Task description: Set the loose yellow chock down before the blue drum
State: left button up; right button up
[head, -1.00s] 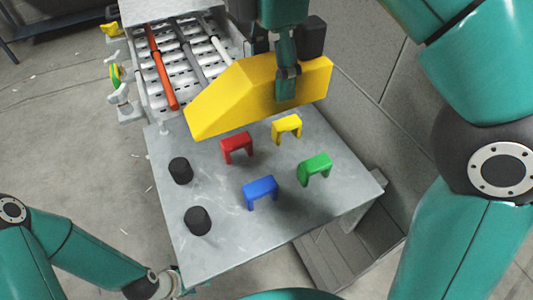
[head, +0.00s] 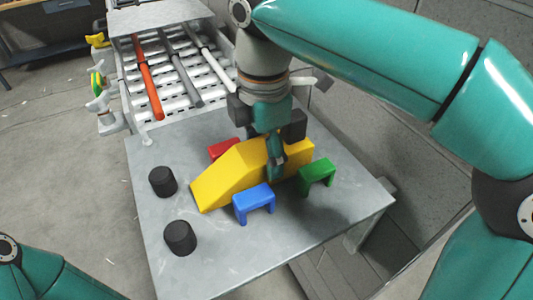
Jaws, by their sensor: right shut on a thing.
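The yellow chock (head: 225,180) is a large wedge with its sloping end to the left. My right gripper (head: 273,165) is shut on its right half and holds it low over the grey table, among the small coloured arches. I cannot tell whether its underside touches the table. No blue drum shows in the head view. My left gripper is out of view; only part of my left arm shows at the bottom left.
The grey table (head: 320,235) carries a red arch (head: 222,148), a blue arch (head: 254,197), a green arch (head: 318,173) and two black knobs (head: 163,181). A roller rack (head: 185,85) with red, grey and white bars adjoins it behind.

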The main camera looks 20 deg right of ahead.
jog(key=shift+f, duration=0.2)
jog(key=o, duration=1.5)
